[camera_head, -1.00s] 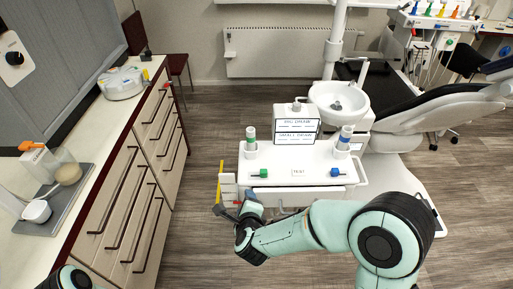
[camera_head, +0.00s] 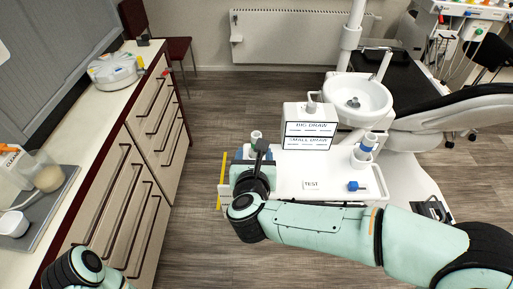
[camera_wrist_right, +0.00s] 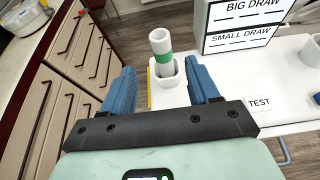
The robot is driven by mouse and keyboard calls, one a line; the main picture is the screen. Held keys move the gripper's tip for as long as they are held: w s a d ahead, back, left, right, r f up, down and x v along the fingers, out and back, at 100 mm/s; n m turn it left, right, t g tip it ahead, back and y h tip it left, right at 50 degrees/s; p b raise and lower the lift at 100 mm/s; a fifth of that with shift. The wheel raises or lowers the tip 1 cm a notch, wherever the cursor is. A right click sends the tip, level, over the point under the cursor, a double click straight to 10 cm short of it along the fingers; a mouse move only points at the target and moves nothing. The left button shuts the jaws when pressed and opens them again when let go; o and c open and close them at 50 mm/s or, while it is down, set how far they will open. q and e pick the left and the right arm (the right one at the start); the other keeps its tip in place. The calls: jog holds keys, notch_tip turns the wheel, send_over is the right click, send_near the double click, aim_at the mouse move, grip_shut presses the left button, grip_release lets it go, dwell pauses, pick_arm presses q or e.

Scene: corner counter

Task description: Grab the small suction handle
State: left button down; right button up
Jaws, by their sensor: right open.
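Two suction handles stand in holders on the white unit. One is a white tube with a green band (camera_head: 256,138), at the left; it also shows in the right wrist view (camera_wrist_right: 162,50), upright in a white cup. The other has a blue band (camera_head: 367,143), at the right. I cannot tell for sure which is the small one. My right gripper (camera_head: 262,150) is open at the unit's left end. In the right wrist view its blue fingers (camera_wrist_right: 160,70) are spread, with the green-banded handle beyond and between them, apparently untouched. My left gripper is out of view.
A basin (camera_head: 357,93) is behind. A drawer counter (camera_head: 122,185) runs along the left.

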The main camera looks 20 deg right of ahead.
jog(key=p+x, duration=0.1)
jog(key=x, duration=0.8)
jog(key=shift+w+d+f, duration=0.15)
jog(key=shift+d, duration=0.05)
jog(key=c, duration=1.1)
